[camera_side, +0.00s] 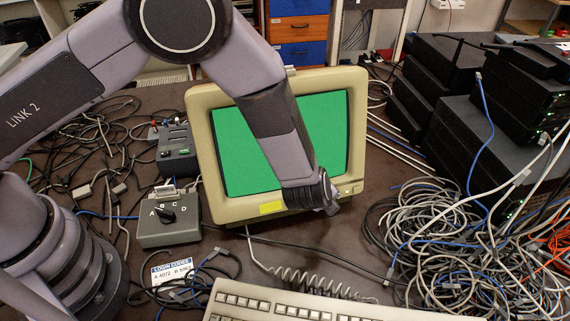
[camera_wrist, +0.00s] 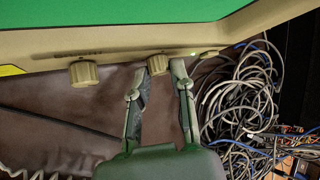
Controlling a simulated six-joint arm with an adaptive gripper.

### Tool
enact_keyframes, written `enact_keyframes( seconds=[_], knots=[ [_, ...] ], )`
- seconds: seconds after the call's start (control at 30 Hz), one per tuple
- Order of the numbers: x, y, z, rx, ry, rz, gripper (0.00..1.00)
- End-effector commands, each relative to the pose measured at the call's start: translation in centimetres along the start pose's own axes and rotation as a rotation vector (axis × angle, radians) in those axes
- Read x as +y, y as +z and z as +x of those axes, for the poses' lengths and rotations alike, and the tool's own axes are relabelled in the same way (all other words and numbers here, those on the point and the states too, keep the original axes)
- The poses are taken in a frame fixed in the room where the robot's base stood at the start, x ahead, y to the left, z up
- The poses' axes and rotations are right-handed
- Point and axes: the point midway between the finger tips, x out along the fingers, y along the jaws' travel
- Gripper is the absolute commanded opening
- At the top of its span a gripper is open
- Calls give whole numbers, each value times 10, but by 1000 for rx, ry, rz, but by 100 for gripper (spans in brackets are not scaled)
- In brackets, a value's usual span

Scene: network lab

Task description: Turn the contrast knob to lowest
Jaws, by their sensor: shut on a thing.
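The beige monitor (camera_side: 200,140) with a plain green screen stands upright in the side view. Along its lower edge, two ribbed beige knobs show in the wrist view: a left knob (camera_wrist: 84,74) and a right knob (camera_wrist: 158,63). Small lettering above the left knob is too blurred to read, so I cannot tell from it which one is contrast. My gripper (camera_side: 326,194) is at the monitor's lower right edge. In the wrist view, my gripper (camera_wrist: 159,73) has its fingertips on either side of the right knob, shut on it. In the side view the knobs are hidden.
A grey switch box (camera_side: 168,229) marked A to D stands left of the monitor. A keyboard (camera_side: 300,302) with a coiled cord lies in front. Cable tangles (camera_side: 455,245) and black network units (camera_side: 490,140) fill the right side. A login card (camera_side: 176,272) lies on the table.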

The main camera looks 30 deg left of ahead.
Motion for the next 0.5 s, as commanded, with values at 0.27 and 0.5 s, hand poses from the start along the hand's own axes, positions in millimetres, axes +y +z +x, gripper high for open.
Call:
enact_keyframes(
  seconds=[0.27,0.5],
  knots=[
    [1,1,0,-2,2,-1,0],
    [0,1,0,-2,1,-1,47]
  ],
)
